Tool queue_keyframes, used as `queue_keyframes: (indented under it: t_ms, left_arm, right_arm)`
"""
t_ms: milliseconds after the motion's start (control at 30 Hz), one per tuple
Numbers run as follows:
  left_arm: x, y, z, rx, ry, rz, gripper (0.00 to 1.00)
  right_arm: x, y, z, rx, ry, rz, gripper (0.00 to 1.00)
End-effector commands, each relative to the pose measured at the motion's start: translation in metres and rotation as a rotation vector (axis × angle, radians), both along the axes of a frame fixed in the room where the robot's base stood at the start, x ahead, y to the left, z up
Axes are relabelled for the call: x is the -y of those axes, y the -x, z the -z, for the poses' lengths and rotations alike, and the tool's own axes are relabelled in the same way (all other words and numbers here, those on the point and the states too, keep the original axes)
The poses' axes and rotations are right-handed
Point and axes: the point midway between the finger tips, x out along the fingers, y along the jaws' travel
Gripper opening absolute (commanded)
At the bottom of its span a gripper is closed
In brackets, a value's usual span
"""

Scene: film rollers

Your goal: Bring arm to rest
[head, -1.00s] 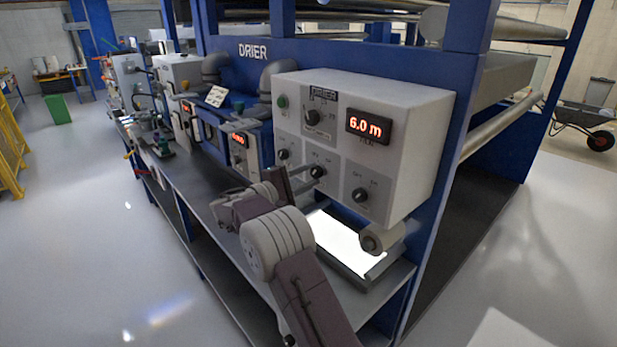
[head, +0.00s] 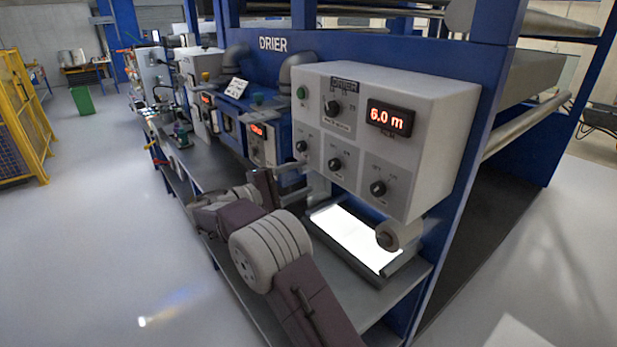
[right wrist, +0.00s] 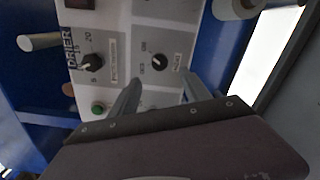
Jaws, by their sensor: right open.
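My right arm comes up from the bottom of the head view, bent at the elbow. Its gripper (head: 296,188) is just below and left of the white drier control box (head: 445,98), apart from its knobs. In the right wrist view the two fingers of my right gripper (right wrist: 160,80) stand spread with nothing between them. They point towards the box's face, where a black knob (right wrist: 159,62), another black knob (right wrist: 92,62) and a green button (right wrist: 98,108) show. My left arm and gripper are not in view.
The box has a red 6.0 m display (head: 390,118). Below it are a bright light panel (head: 355,238) and a roller (head: 399,235). A dark bench (head: 215,175) with several machines runs back left. A yellow cage (head: 25,120) stands far left. The floor between is clear.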

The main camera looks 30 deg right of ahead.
Motion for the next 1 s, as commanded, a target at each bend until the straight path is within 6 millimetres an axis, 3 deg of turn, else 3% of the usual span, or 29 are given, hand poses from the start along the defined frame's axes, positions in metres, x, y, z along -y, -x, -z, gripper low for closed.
queue_keyframes:
  t_ms: [467, 567, 633, 733, 833, 933, 1000]
  left_arm:
    - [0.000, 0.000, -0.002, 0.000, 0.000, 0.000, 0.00]
    - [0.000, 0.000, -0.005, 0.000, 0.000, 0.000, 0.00]
    - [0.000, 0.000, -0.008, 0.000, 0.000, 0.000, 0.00]
    - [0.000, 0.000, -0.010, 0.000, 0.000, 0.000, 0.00]
    - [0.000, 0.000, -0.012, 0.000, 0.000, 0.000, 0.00]
    - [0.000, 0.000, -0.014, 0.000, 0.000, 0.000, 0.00]
    - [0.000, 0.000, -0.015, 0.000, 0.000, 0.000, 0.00]
  right_arm:
    - [0.005, 0.003, -0.007, 0.011, -0.001, 0.009, 0.55]
    - [0.016, 0.017, -0.036, 0.065, -0.010, 0.031, 0.55]
    - [0.029, 0.047, -0.043, 0.054, -0.063, 0.072, 0.55]
    - [0.036, 0.091, 0.001, -0.024, -0.283, 0.099, 0.55]
    - [0.023, 0.133, 0.059, -0.083, -0.533, 0.111, 0.55]
    - [-0.011, 0.178, 0.121, -0.104, -0.812, 0.133, 0.55]
    - [-0.046, 0.212, 0.162, -0.085, -1.020, 0.165, 0.55]
